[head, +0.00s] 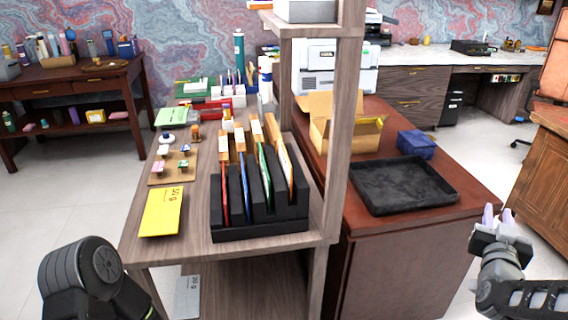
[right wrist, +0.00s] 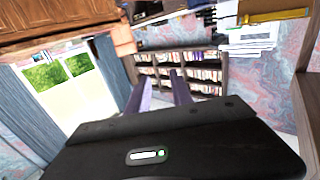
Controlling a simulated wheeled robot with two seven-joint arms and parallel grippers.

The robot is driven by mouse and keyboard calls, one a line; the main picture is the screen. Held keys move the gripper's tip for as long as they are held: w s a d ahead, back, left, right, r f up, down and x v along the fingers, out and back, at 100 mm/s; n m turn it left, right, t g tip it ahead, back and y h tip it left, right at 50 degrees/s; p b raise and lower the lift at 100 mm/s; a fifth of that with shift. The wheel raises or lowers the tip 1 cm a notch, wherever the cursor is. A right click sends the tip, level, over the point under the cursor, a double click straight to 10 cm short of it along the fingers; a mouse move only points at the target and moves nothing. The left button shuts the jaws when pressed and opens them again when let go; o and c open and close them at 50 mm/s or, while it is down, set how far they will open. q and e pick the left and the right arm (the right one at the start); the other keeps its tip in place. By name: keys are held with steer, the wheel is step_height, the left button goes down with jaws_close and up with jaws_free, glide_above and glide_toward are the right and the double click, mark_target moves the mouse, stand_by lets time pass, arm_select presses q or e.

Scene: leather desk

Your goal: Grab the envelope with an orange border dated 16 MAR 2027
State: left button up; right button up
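A black slotted holder (head: 262,232) stands on the wooden desk with several thin envelopes upright in its slots. An envelope with an orange edge (head: 286,170) is in the rightmost slot. Others show a green edge (head: 265,172), a blue edge (head: 245,182) and a red edge (head: 224,190). Their dates are too small to read. My right gripper (head: 498,216) is open and empty at the far right of the head view, well away from the holder. Its two purple fingers stand apart in the right wrist view (right wrist: 158,90). My left arm shows at lower left, but its gripper is out of view.
A yellow card (head: 162,211) lies left of the holder, with a small board of stamps (head: 172,166) behind it. A wooden shelf post (head: 342,130) rises right of the holder. Beyond it, a black tray (head: 402,186), a blue box (head: 417,143) and an open carton (head: 345,135) sit on the red-brown desk.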

steer(key=s+a+f+n+g+y, duration=0.1)
steer(key=a+f+g+y, duration=0.25)
steer(key=a+f, duration=0.9)
steer(key=s+a+f+n+g+y, duration=0.1)
steer(key=a+f+g+y, duration=0.3)
steer(key=a+f, duration=0.85)
steer(key=s+a+f+g+y, duration=0.1)
steer(key=s+a+f+g, duration=0.1)
steer(key=s+a+f, duration=0.3)
steer(key=s+a+f+n+g+y, duration=0.1)
steer(key=s+a+f, duration=0.4)
steer(key=s, duration=0.6)
steer(key=s+a+f+n+g+y, duration=0.1)
steer(key=s+a+f+g+y, duration=0.2)
steer(key=s+f, duration=0.5)
steer(key=a+f+g, duration=0.1)
steer(key=a, duration=0.1)
steer(key=shift+s+a+g, duration=0.35)
steer(key=shift+s, duration=0.05)
steer(key=shift+d+y, duration=0.1)
steer(key=shift+y, duration=0.15)
